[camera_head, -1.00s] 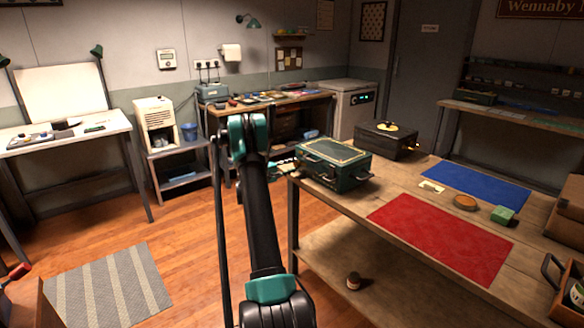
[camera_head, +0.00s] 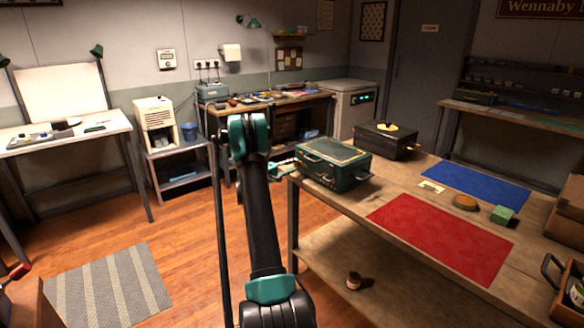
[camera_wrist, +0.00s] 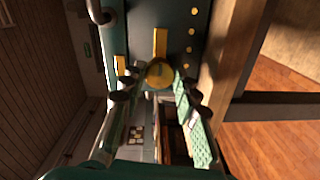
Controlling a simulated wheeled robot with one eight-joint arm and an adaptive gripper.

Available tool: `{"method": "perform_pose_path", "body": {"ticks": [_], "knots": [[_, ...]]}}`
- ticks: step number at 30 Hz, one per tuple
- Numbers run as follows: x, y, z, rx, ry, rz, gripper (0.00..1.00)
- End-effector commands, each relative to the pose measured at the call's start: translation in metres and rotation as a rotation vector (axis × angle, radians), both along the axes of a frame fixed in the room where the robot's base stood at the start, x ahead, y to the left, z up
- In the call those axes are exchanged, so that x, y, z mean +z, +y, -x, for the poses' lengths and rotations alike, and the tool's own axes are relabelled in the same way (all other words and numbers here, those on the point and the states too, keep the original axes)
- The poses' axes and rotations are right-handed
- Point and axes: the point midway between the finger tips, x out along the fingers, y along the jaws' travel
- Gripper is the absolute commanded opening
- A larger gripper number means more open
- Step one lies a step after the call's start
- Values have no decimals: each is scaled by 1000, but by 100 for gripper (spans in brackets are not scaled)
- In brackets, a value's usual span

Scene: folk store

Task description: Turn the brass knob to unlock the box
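The dark green box (camera_head: 333,172) with gold trim on its lid stands at the left end of the wooden table. In the wrist view its studded side (camera_wrist: 180,30) fills the top middle, turned sideways. A round brass knob (camera_wrist: 159,73) sits on that side, with a brass strip above it. My gripper (camera_wrist: 158,97) is open, its dark fingertips spread to either side just below the knob in the picture. I cannot tell whether they touch it. In the head view my gripper (camera_head: 282,170) is partly hidden at the box's far left side.
A black box (camera_head: 386,143) with a yellow piece on top stands behind the green box. A red mat (camera_head: 440,238) and a blue mat (camera_head: 475,187) lie on the table (camera_head: 350,204). A wooden disc (camera_head: 466,202) and a green block (camera_head: 502,214) lie between them.

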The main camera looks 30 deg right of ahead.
Motion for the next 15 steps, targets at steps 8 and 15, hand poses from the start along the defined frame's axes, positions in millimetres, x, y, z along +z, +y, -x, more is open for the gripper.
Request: {"method": "perform_pose_path", "body": {"ticks": [8, 15], "knots": [[0, 0, 0, 0, 0, 0, 51], [0, 4, 0, 1, 1, 0, 51]]}}
